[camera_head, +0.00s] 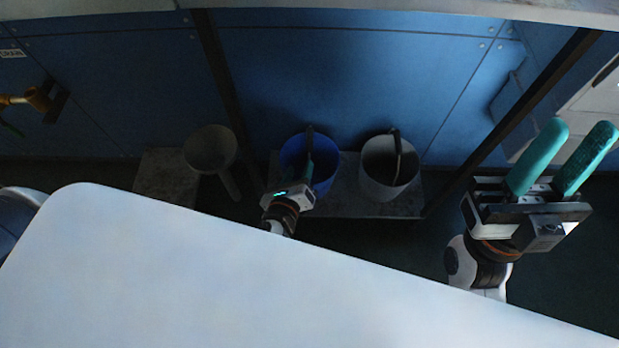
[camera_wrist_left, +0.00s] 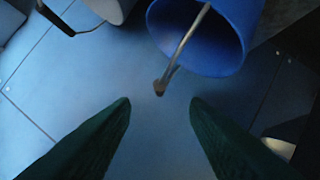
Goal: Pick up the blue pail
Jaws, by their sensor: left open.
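The blue pail (camera_head: 291,152) stands below the far edge of the white table, on a low grey slab. In the left wrist view the blue pail (camera_wrist_left: 235,28) is at upper right, with its thin handle (camera_wrist_left: 187,40) crossing its mouth. The handle's brown grip (camera_wrist_left: 160,88) shows between and just beyond my left fingertips. My left gripper (camera_head: 309,166) reaches down at the pail and partly hides it. In its wrist view the left gripper (camera_wrist_left: 160,104) is open and empty. My right gripper (camera_head: 580,135) is open and empty, raised at the right.
A grey-white pail (camera_head: 377,170) stands right of the blue one. A round grey vessel with a long handle (camera_head: 208,148) stands to the left. The white table (camera_head: 200,275) fills the foreground. Blue panels (camera_head: 350,75) and dark posts (camera_head: 222,85) are behind.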

